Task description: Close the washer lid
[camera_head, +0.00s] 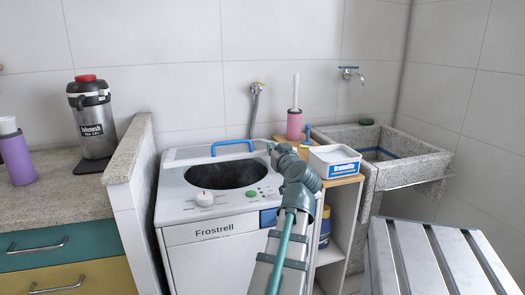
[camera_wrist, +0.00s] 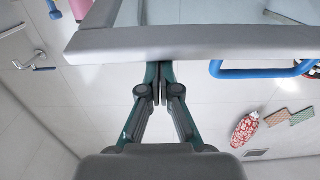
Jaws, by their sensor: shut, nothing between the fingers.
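The white Frostrell washer (camera_head: 208,238) stands in the middle of the head view, its dark round drum opening (camera_head: 222,176) uncovered. Its lid (camera_head: 185,155) is open at the back, with a blue handle (camera_head: 231,146) on its upper edge. My gripper (camera_head: 284,154) is at the right end of the lid, fingertips mostly hidden in the head view. In the wrist view, my gripper (camera_wrist: 157,70) is shut and empty, fingertips right at the lid's grey edge (camera_wrist: 190,45); I cannot tell whether they touch. The blue handle (camera_wrist: 262,70) is to their right.
A white box (camera_head: 334,161) and a pink bottle (camera_head: 294,120) stand on the wooden shelf right of the washer. A stone sink (camera_head: 412,178) is farther right. A stone partition (camera_head: 132,150) borders the washer's left side. A slatted metal surface (camera_head: 430,258) occupies the front right.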

